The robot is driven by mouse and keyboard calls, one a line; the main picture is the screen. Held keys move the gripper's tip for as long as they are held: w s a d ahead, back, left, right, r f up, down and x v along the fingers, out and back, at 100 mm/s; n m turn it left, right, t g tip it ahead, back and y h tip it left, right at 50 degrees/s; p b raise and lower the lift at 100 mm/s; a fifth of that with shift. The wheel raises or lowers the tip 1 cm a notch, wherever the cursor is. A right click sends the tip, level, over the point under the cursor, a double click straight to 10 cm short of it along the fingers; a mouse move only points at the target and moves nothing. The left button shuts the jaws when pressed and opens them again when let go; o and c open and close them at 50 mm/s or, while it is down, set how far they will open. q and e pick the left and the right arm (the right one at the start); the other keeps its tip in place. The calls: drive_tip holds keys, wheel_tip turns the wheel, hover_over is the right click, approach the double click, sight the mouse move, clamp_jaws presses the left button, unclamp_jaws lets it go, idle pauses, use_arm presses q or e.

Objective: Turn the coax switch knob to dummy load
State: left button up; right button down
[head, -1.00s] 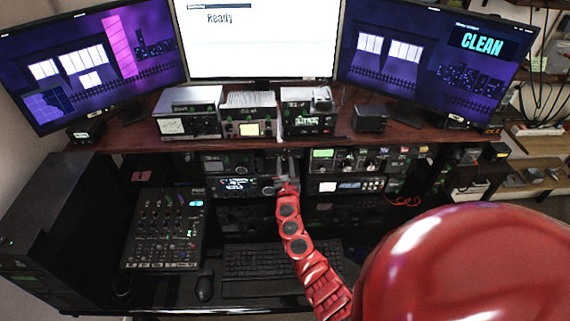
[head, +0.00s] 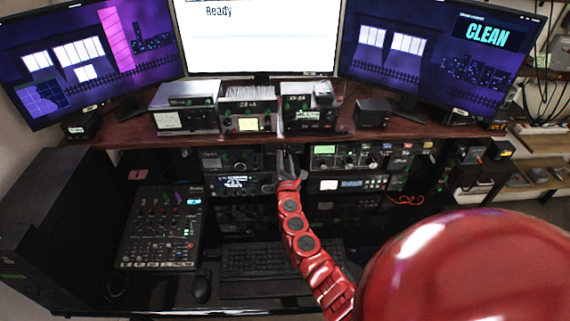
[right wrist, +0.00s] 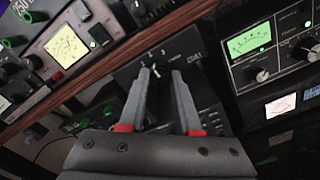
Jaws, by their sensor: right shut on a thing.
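The coax switch is a dark panel (right wrist: 130,72) with a "COAX" label, printed position marks and a small light-tipped knob (right wrist: 155,70). In the right wrist view the panel appears tilted, under the wooden shelf edge. My right gripper (right wrist: 160,76) has its two grey fingers on either side of the knob and is shut on it. The position names are too small to read, so I cannot tell which one the knob points to. In the head view my right gripper (head: 287,160) reaches in between the two equipment stacks and hides most of the switch. My left gripper is not in view.
A tuner with a green meter (right wrist: 250,42) is right of the switch, and a unit with a yellow meter (right wrist: 66,46) is up left. A wooden shelf (head: 240,138) runs above. A keyboard (head: 265,262) and mixer (head: 160,228) lie below. The right monitor (head: 435,55) reads "CLEAN".

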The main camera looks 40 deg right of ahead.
drive_tip(key=m+b, duration=0.6)
drive_tip(key=m, duration=0.2)
drive_tip(key=shift+f, duration=0.15)
drive_tip(key=m+b, duration=0.4)
drive_tip(key=shift+m, duration=0.4)
drive_tip(key=shift+m+b, duration=1.95)
drive_tip(key=shift+m, duration=0.15)
drive_tip(key=c, duration=0.6)
unclamp_jaws()
drive_tip(key=shift+r, duration=0.2)
